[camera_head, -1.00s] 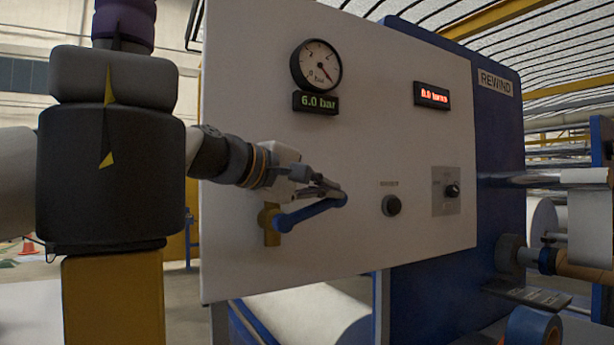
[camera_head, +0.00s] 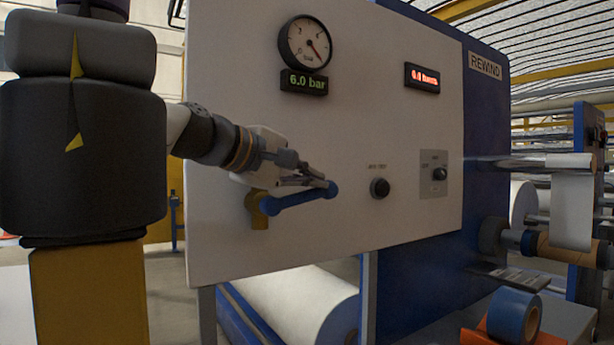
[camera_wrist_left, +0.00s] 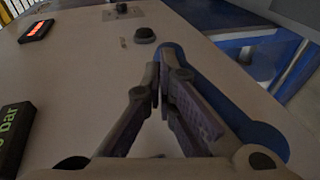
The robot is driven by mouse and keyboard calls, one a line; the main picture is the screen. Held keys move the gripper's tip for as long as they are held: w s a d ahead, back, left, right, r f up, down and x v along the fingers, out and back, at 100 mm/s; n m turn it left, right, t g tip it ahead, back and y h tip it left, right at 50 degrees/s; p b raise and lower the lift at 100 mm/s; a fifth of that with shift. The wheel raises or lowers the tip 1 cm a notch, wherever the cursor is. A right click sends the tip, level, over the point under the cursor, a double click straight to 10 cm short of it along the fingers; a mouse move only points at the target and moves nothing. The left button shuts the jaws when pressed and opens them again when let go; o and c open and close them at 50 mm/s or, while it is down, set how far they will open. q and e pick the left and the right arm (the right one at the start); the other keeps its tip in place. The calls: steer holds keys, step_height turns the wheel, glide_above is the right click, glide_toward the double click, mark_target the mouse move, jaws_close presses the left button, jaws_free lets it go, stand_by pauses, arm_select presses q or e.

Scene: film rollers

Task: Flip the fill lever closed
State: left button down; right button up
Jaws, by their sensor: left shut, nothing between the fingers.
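The blue fill lever (camera_head: 298,199) sits on a brass valve (camera_head: 257,208) at the lower left of the white panel. It points right and slightly up in the head view. My left gripper (camera_head: 326,184) is shut and empty, with its fingertips at the lever's free end. In the left wrist view, the fingers (camera_wrist_left: 160,85) lie close beside the lever (camera_wrist_left: 225,105), which runs along their right side. I cannot tell whether they touch it. My right gripper is not in view.
The white panel (camera_head: 220,120) carries a gauge (camera_head: 305,42), a 6.0 bar display (camera_head: 304,82), a red display (camera_head: 422,78), a black button (camera_head: 380,187) and a selector knob (camera_head: 439,173). White rolls (camera_head: 300,305) lie below and right.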

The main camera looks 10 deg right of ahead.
arm_select(q)
steer(key=v, duration=1.2)
steer(key=shift+s, duration=0.1)
